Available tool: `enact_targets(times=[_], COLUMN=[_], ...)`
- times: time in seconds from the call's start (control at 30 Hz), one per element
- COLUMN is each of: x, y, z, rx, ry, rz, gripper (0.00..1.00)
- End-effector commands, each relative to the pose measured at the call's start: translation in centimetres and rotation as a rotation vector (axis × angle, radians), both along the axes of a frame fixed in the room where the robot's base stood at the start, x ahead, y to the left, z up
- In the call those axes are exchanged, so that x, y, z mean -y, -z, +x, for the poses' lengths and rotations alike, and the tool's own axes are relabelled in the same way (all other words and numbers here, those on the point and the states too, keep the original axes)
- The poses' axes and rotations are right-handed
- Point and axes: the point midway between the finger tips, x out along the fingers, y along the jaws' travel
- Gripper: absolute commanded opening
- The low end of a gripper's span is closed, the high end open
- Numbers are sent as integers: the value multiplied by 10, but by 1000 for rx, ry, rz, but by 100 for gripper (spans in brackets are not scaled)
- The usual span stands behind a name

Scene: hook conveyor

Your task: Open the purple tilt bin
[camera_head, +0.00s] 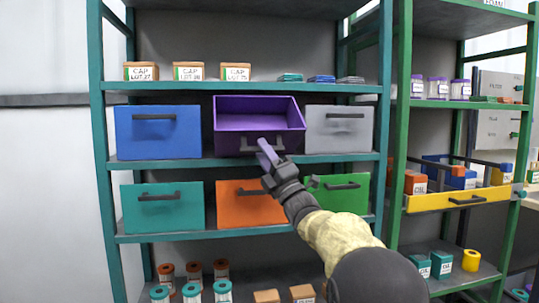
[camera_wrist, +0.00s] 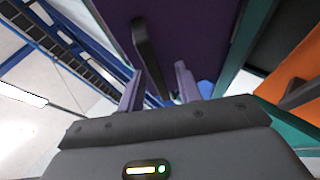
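The purple tilt bin (camera_head: 229,146) is in the middle of the upper bin row in the head view. It is tilted outward, its top open and its empty-looking inside showing. Its dark handle (camera_head: 247,145) is on the front face, partly hidden by my gripper. My gripper (camera_head: 266,150) is at the handle, with lavender fingers. In the wrist view, the purple front (camera_wrist: 195,30) fills the upper middle. The handle (camera_wrist: 146,45) reaches down towards the space between my two spread fingers (camera_wrist: 158,88). I cannot tell whether they touch it.
A blue bin (camera_head: 158,137) and a grey bin (camera_head: 340,137) flank the purple one. Teal (camera_head: 162,215), orange (camera_head: 238,212) and green (camera_head: 336,201) bins sit below. Labelled boxes (camera_head: 188,72) stand on the shelf above. A green-framed rack (camera_head: 402,110) stands at right.

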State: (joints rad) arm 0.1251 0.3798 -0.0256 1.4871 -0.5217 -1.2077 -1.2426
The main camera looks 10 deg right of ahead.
Motion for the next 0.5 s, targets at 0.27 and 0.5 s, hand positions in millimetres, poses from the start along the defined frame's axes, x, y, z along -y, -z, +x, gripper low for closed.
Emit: enact_targets(times=[0.27, 0.5], x=[3, 13], y=[1, 18], z=[-3, -20], rx=[3, 2], ry=[3, 3], rz=[0, 1], gripper=[35, 35])
